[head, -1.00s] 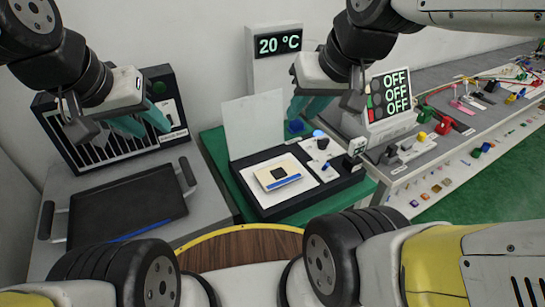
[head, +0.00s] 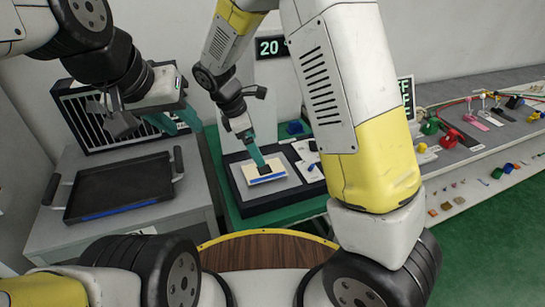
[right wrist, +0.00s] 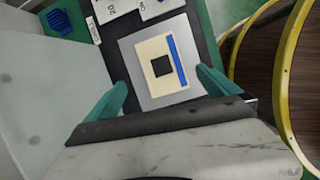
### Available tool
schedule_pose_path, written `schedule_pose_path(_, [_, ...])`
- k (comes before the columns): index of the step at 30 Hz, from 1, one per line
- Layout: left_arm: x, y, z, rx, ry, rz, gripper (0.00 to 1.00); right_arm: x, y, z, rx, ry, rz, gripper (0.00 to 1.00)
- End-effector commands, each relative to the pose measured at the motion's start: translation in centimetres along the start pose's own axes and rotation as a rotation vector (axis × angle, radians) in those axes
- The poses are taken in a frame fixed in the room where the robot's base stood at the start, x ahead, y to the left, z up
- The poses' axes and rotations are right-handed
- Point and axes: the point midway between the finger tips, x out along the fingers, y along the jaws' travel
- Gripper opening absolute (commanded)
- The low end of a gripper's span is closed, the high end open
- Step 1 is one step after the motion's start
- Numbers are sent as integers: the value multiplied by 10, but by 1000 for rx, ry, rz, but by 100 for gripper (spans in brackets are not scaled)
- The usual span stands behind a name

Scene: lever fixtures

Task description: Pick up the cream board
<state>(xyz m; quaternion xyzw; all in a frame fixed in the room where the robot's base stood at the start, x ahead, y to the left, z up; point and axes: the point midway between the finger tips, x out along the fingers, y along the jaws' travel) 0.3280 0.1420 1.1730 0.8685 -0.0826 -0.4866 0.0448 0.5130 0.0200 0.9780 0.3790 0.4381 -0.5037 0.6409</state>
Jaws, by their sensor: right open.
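The cream board (head: 279,170) is a small flat plate with a dark square in its middle and a blue strip along one edge. It lies on the grey pad of a black fixture (head: 240,190). The right wrist view shows the board (right wrist: 150,55) whole. My right gripper (head: 260,164) is above the board, pointing down. In the right wrist view my right gripper (right wrist: 161,80) is open, its teal fingers spread wider than the board, with nothing between them. My left gripper (head: 175,120) is open and empty, above and behind the black tray.
The black tray (head: 118,192) with two handles sits on the grey table at left. A slatted black unit (head: 95,128) stands behind it. A blue block (head: 294,127) lies behind the fixture. Several small levers and blocks line the right bench (head: 470,145). My right arm hides part of the fixture.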

Motion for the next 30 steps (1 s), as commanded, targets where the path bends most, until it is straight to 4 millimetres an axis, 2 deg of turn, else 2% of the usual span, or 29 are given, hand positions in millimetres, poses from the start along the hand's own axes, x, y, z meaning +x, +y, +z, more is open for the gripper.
schedule_pose_path(1, [0,0,0,0,0,0,36,7,2,-8,-48,-24,-2,100])
schedule_pose_path(5, [0,0,0,0,0,0,36,16,6,-17,-112,-54,-3,100])
schedule_pose_path(14, [0,0,0,0,0,0,36,48,5,-16,-119,-58,-5,100])
schedule_pose_path(21, [0,0,0,0,0,0,36,83,2,-15,-118,-57,-7,100])
schedule_pose_path(25, [0,0,0,0,0,0,36,93,2,-14,-117,-56,-5,100])
schedule_pose_path(30, [0,0,0,0,0,0,36,94,2,-14,-116,-55,-4,100])
